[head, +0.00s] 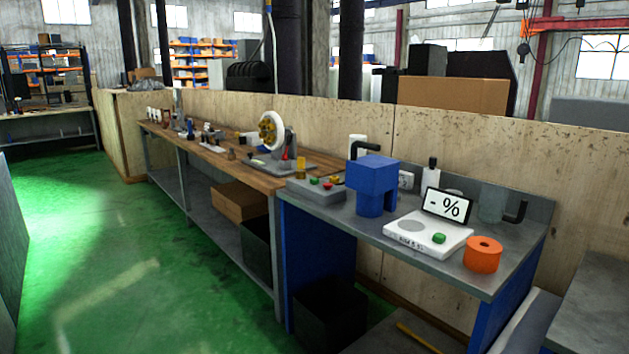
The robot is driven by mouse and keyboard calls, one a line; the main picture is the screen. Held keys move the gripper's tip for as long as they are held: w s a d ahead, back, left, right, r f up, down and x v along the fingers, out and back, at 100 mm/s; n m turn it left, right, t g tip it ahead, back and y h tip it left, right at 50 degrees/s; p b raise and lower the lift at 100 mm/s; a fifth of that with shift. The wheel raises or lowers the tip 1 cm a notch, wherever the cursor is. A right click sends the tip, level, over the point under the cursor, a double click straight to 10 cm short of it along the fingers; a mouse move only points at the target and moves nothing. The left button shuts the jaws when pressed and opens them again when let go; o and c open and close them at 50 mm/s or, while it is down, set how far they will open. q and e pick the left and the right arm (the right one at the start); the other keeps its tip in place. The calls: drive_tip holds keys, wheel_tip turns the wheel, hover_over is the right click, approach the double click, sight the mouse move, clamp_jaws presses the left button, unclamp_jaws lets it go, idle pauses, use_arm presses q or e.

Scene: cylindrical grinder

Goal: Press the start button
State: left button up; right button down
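A grey control box (316,189) sits at the left end of the grey bench, with a green button (314,181), a red button (327,185) and a yellow part on top. A white device (428,236) lies further right on the same bench. It has a round green button (439,238), a grey disc and an upright display (446,206) reading "- %". I cannot tell from any readable label which green button is the start button. Neither of my grippers is in view.
A blue block-shaped machine (370,186) stands between the control box and the white device. An orange cylinder (483,254) stands near the bench's front right. A wooden bench (215,155) with several tools continues left. The green floor (130,260) in front is clear.

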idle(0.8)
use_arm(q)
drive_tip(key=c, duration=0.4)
